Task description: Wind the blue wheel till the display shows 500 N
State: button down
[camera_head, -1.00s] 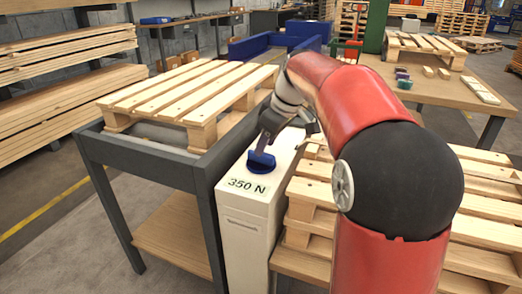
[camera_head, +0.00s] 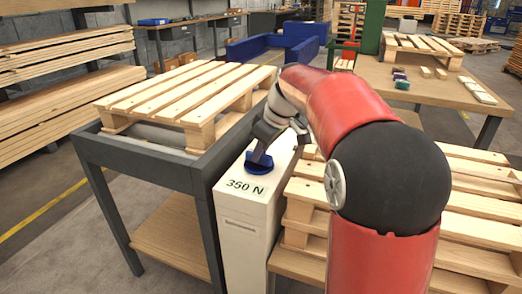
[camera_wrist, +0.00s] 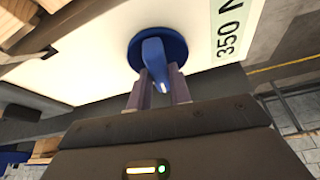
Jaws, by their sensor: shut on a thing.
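The blue wheel (camera_head: 263,164) sits on top of a narrow white cabinet (camera_head: 246,232). In the wrist view the blue wheel (camera_wrist: 146,40) is a round disc with a raised grip bar. My gripper (camera_head: 258,153) reaches down onto it from above. In the wrist view my gripper (camera_wrist: 160,85) has its two fingers shut on the grip bar, one on each side. The display (camera_head: 246,188) on the cabinet top in front of the wheel reads 350 N. In the wrist view the display (camera_wrist: 230,30) is partly cut off.
A pallet (camera_head: 190,95) lies on a dark roller table (camera_head: 140,165) left of the cabinet. Stacked pallets (camera_head: 300,235) stand close on the right. A wooden workbench (camera_head: 430,88) with small blocks is further back.

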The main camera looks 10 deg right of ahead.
aim_at(258, 170)
jog(key=shift+m, duration=0.3)
jog(key=m+h, duration=0.1)
jog(key=m, duration=0.1)
jog(key=m+t+h, duration=0.1)
jog(key=m, duration=0.2)
jog(key=shift+s+a+r+m, duration=0.1)
jog(key=shift+a+m, duration=0.05)
jog(key=shift+m, duration=0.15)
jog(key=m+h, duration=0.1)
jog(key=m, duration=0.2)
jog(key=m+h+p, duration=0.1)
jog(key=m, duration=0.2)
jog(key=shift+a+h, duration=0.15)
jog(key=shift+h, duration=0.15)
jog(key=shift+m, duration=0.3)
jog(key=c, duration=1.3)
grip_release()
jog(key=v, duration=0.7)
jog(key=shift+s+a+r+p, duration=0.1)
jog(key=shift+s+r+p, duration=0.05)
jog(key=shift+r+p, duration=0.2)
